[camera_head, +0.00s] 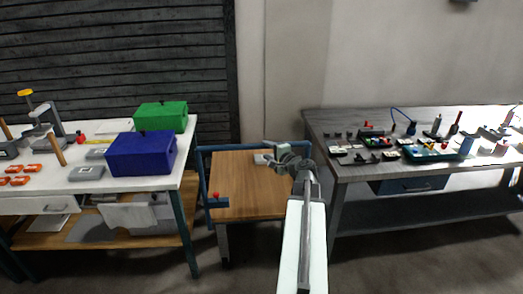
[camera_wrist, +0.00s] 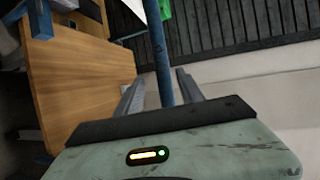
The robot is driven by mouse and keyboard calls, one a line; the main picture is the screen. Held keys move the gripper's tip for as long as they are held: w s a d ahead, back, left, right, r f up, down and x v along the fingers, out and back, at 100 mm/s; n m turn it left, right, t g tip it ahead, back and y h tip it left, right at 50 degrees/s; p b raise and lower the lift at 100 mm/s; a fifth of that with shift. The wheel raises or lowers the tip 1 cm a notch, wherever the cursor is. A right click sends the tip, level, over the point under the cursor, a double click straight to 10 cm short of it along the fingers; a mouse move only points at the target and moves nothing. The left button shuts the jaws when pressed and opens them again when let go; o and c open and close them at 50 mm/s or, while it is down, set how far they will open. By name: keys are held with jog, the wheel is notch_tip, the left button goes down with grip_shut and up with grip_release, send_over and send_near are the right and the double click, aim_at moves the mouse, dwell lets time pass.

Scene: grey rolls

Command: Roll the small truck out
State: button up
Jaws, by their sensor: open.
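The small truck is a low cart with a wooden top (camera_head: 235,190), standing between two workbenches. My gripper (camera_head: 268,152) is over the cart's back edge. In the wrist view my gripper (camera_wrist: 158,82) is open, and the blue rail (camera_wrist: 159,50) passes between its two fingers. I cannot tell whether either finger touches it. The wooden top (camera_wrist: 80,80) lies to the left there. The cart's wheels are not clearly visible.
The left workbench (camera_head: 112,187) carries a blue box (camera_head: 142,155), a green box (camera_head: 160,116) and tools. The right workbench (camera_head: 345,172) holds many small parts. Both benches flank the cart closely. A wall stands behind; bare floor shows in front.

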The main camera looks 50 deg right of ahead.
jog(key=d+b+x, duration=0.1)
jog(key=x, duration=0.6)
jog(key=shift+d+m, duration=0.3)
jog(key=shift+d, duration=0.1)
jog(key=shift+r, duration=0.15)
grip_shut()
jog(key=shift+a, duration=0.2)
dwell(0.8)
